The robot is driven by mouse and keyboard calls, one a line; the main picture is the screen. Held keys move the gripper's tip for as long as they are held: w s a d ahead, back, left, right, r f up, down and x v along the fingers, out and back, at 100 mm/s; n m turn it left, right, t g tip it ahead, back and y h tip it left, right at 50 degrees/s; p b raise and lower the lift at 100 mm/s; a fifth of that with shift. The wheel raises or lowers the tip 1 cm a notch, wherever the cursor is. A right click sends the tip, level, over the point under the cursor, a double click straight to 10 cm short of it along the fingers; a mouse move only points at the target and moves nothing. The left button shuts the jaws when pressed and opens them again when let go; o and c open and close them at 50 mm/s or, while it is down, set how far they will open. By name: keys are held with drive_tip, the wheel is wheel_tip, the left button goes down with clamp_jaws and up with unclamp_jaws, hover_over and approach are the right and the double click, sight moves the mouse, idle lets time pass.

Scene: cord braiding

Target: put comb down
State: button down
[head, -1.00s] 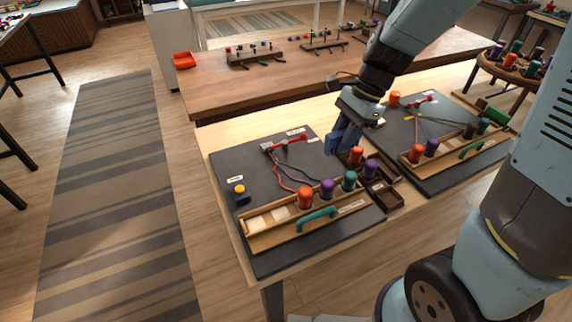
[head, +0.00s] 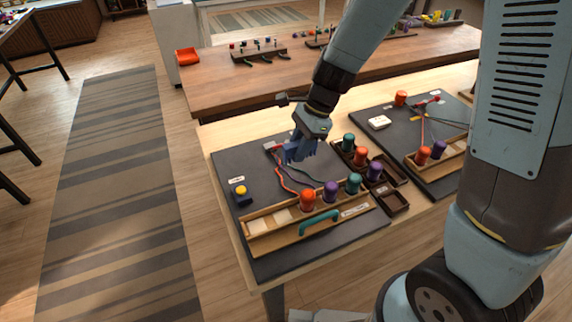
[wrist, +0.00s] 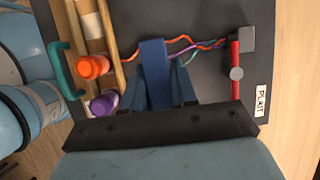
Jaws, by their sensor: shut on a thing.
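My gripper (head: 311,132) is shut on the blue comb (head: 300,152) and holds it over the back right part of the left dark board (head: 262,262). In the wrist view the comb (wrist: 153,62) extends out from between the fingers, over the orange, purple and teal cords (wrist: 190,44). The red clamp (wrist: 235,75) by the PLAIT label lies to its right there. The head view shows only part of the clamp (head: 273,148) behind the comb. Whether the comb touches the board or cords I cannot tell.
A wooden rack (head: 262,238) with several bobbins and a green handle (head: 318,221) lies at the board's front. A dark tray (head: 393,203) with bobbins stands right of the board.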

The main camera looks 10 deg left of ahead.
drive_tip(key=a+f, duration=0.3)
drive_tip(key=f, duration=0.1)
drive_tip(key=shift+a, duration=0.15)
drive_tip(key=shift+f, duration=1.4)
drive_tip(key=c, duration=0.9)
unclamp_jaws()
drive_tip(key=shift+f, duration=0.1)
drive_tip(key=v, duration=1.2)
drive_tip(key=shift+r, duration=0.2)
